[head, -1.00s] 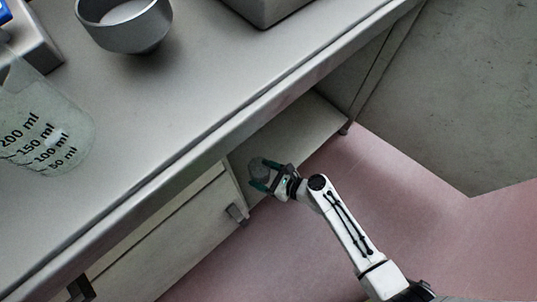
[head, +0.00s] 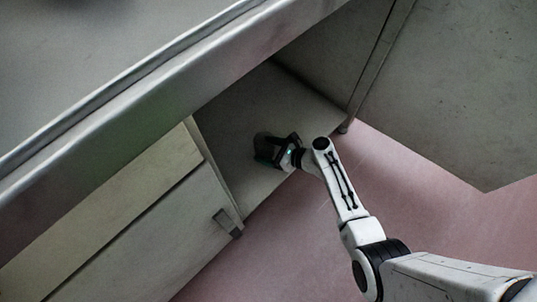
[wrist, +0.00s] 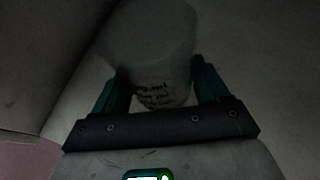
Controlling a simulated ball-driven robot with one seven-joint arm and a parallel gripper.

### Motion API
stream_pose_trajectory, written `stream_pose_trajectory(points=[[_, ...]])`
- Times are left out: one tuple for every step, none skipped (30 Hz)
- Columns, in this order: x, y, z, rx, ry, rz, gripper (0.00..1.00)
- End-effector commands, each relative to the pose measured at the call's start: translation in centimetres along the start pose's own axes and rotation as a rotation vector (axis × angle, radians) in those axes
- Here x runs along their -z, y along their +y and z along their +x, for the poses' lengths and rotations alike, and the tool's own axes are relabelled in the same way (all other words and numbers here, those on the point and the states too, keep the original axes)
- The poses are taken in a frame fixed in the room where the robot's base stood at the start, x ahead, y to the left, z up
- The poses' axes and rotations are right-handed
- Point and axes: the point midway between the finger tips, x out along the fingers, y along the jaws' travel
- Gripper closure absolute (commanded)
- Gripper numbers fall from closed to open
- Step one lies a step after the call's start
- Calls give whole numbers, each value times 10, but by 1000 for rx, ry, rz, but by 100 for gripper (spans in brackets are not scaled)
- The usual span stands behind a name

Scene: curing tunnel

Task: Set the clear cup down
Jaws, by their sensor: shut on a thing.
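The clear cup (wrist: 158,50) is between the two teal fingers of my gripper (wrist: 160,88) in the wrist view, with dark print on its side. My gripper is shut on it. In the head view my gripper (head: 268,148) is inside the open compartment under the counter, over the compartment floor (head: 235,110). The cup there is dark and hard to make out in the shade. Whether its base touches the compartment floor cannot be told.
The counter's front edge (head: 160,88) runs above the compartment. A drawer front or door with a handle (head: 228,222) stands to the left of the opening. A grey panel (head: 450,100) is at the right. The compartment floor around my gripper looks clear.

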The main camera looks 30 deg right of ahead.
Motion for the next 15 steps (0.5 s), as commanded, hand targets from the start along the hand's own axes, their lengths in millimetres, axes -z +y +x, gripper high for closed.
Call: stream_pose_trajectory(points=[[3, -2, 2, 1, -1, 0, 61], [4, -4, 3, 2, -1, 0, 61], [7, -6, 5, 2, -2, 0, 61], [10, -8, 7, 2, -2, 0, 61], [14, -9, 8, 1, -2, 0, 61], [19, -8, 10, 0, -1, 0, 61], [23, -7, 12, 0, -1, 0, 61], [26, -7, 13, 0, -1, 0, 61], [31, -7, 15, 0, -1, 0, 61], [33, -7, 16, 0, -1, 0, 61], [35, -7, 17, 0, -1, 0, 61], [36, -7, 17, 0, -1, -1, 61], [36, -7, 17, 0, -1, -1, 61], [36, -7, 17, 0, -1, -1, 61], [35, -7, 17, 0, -1, -1, 61]])
